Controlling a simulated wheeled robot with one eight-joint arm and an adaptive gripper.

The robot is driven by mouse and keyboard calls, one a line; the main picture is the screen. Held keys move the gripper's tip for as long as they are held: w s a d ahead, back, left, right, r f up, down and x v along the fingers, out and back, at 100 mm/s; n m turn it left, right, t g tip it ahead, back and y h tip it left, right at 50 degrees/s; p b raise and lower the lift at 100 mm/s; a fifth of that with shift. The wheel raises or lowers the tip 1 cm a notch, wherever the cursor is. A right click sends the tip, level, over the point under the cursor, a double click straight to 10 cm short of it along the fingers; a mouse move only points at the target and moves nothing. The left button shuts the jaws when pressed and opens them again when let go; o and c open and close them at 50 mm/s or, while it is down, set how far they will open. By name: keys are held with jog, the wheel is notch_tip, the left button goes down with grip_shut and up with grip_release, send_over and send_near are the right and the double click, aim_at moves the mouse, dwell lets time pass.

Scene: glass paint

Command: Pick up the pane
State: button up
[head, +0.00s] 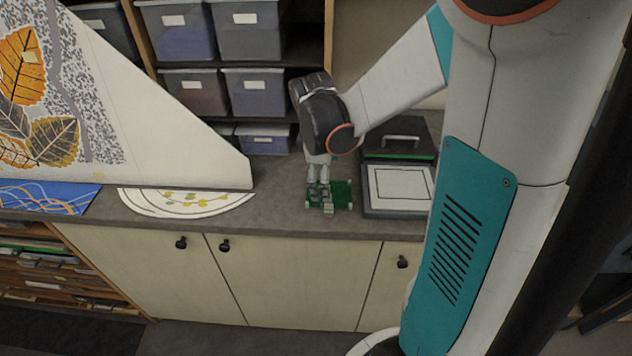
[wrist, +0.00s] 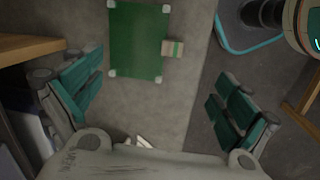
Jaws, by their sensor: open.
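The pane is a flat green rectangle with white corners. It lies on the grey worktop in the wrist view (wrist: 137,42), at the top centre, and shows in the head view (head: 343,193) near the worktop's front edge. My gripper (wrist: 160,98) is open and empty, its teal-padded fingers spread wide to the left and right in the wrist view. The pane shows beyond the fingers, apart from them. In the head view my gripper (head: 318,183) hangs over the pane's left part and hides some of it.
A small striped block (wrist: 173,48) sits beside the pane; it also shows in the head view (head: 328,210). A dark case with a pale panel (head: 398,187) stands close on the right. A white fan-shaped sheet (head: 150,202) and a large leaf-patterned panel (head: 190,140) are on the left.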

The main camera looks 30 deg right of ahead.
send_over(328, 203)
jog(key=f, duration=0.5)
jog(key=shift+a+b, duration=0.35)
jog(key=shift+b, duration=0.05)
jog(key=shift+w+d+f+b, duration=0.1)
jog(key=shift+f+b, duration=0.1)
jog(key=shift+f, duration=0.65)
jog(key=shift+w+d+f+b, duration=0.1)
jog(key=shift+d+f+b, duration=0.1)
jog(key=shift+f, duration=0.65)
jog(key=shift+w+d+f+b, duration=0.1)
jog(key=shift+f+b, duration=0.1)
jog(key=shift+f, duration=0.65)
jog(key=shift+a, duration=0.1)
jog(key=shift+s, duration=0.1)
jog(key=c, duration=1.9)
jog(key=shift+c, duration=0.3)
